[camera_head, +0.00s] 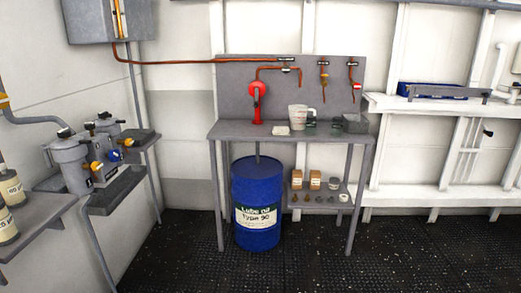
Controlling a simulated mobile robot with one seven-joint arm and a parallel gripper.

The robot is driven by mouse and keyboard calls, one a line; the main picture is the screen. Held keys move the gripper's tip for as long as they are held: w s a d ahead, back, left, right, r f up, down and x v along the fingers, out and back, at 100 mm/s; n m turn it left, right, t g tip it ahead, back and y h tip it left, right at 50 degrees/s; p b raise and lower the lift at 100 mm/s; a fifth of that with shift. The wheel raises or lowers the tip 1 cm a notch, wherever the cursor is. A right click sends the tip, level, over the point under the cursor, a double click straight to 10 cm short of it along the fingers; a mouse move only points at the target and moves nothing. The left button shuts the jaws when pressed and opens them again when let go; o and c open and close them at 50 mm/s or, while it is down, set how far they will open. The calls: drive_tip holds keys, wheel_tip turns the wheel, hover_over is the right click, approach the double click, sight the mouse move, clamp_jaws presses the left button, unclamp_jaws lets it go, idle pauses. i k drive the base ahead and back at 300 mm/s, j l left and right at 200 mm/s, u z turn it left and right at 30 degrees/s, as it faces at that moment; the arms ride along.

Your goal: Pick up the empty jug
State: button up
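A pale, whitish jug (298,117) with a handle on its right side stands upright on the grey metal workbench (232,131) against the far wall. It is right of the red hand pump (257,104). Its inside is too small to see, so I cannot tell whether it is empty. My gripper is not in view.
A blue lube oil drum (257,203) stands under the bench. A small pale cloth or pad (282,130) and a grey box (354,123) are near the jug. Shelves with filter units (75,165) line the left wall. The dark floor (410,255) at front right is clear.

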sight(297, 113)
drive_tip(key=i, duration=2.55)
drive_tip(key=i+u, duration=0.25)
drive_tip(key=i, duration=0.15)
